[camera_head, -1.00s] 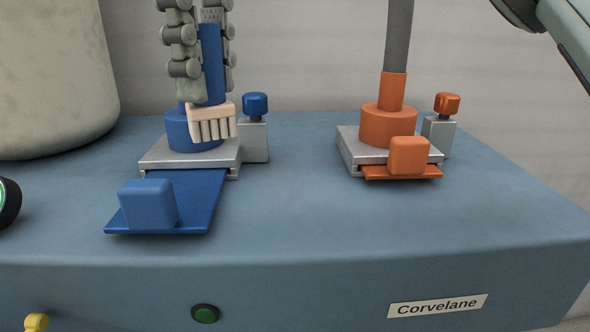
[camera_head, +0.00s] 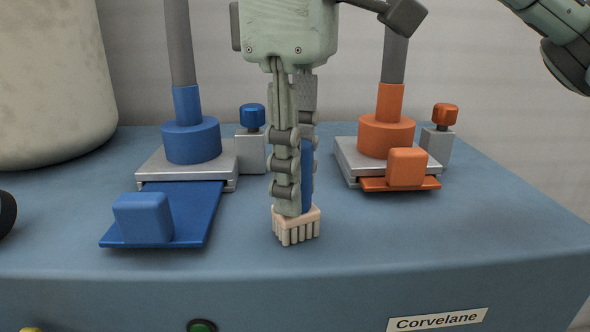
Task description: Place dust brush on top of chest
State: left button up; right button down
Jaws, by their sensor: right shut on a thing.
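My right gripper (camera_head: 294,190) points down and is shut on the dust brush. The brush has a blue handle (camera_head: 307,165) between the fingers and a pale, bristled head (camera_head: 297,225) at the bottom. The bristles face down, over the front middle of a wide blue-grey body (camera_head: 350,235), between the blue and orange assemblies. I cannot tell whether they touch its top. Nothing is labelled as the chest; this blue-grey body, with a "Corvelane" plate (camera_head: 437,319) on its front, may be it. My left gripper is not in view.
On the left are a blue slide (camera_head: 205,215), post collar (camera_head: 192,140) and knob (camera_head: 252,116). On the right are an orange block (camera_head: 407,166), collar (camera_head: 386,135) and knob (camera_head: 445,115). A large pale cylinder (camera_head: 50,80) stands back left. The right front top is clear.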

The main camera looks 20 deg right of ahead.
jog(key=shift+f, duration=0.1)
jog(key=c, duration=1.3)
grip_release()
notch_tip(320, 180, up, 12)
jog(key=shift+r, duration=0.1)
